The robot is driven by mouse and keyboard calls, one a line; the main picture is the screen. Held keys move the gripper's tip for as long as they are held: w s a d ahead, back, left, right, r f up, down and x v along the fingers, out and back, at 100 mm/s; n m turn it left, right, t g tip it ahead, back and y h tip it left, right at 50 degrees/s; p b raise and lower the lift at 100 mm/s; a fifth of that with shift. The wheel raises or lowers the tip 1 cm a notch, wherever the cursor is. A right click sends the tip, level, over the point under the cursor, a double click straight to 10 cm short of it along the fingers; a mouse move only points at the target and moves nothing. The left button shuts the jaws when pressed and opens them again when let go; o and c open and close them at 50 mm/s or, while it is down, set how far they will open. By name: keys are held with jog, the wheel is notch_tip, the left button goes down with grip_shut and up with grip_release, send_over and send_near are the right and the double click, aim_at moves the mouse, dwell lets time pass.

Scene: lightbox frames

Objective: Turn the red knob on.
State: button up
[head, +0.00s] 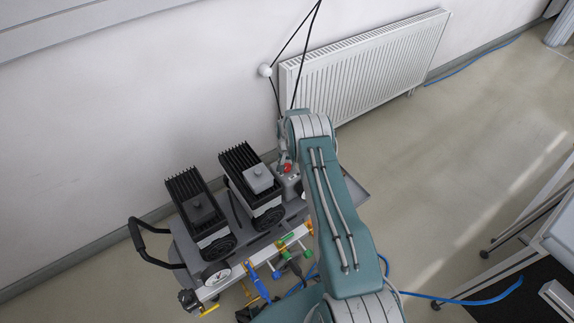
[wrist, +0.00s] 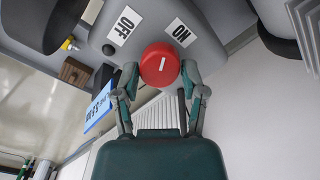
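The red knob (wrist: 160,65) is round with a short white mark, which runs nearly upright in the wrist view. It sits on a grey panel, with an upside-down "OFF" label (wrist: 124,26) to its upper left and an "ON" label (wrist: 180,32) to its upper right. My gripper (wrist: 160,72) has its two fingers spread, one on each side of the knob and very close to it. I cannot tell whether they touch it. In the head view the knob (head: 287,168) shows small beside my arm, which hides part of the panel.
Two black finned units (head: 200,212) (head: 251,185) stand on the cart left of the knob. A coloured pipe assembly (head: 262,262) runs along the cart's front. A white radiator (head: 365,62) is on the wall behind, with hanging black cables. Open floor (head: 440,200) lies to the right.

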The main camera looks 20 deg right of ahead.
aim_at(287, 165)
jog(key=o, duration=0.4)
jog(key=shift+f, duration=0.2)
jog(key=shift+r, duration=0.1)
jog(key=shift+r, duration=0.1)
jog(key=shift+r, duration=0.3)
notch_tip(287, 165, up, 11)
jog(key=shift+r, duration=0.1)
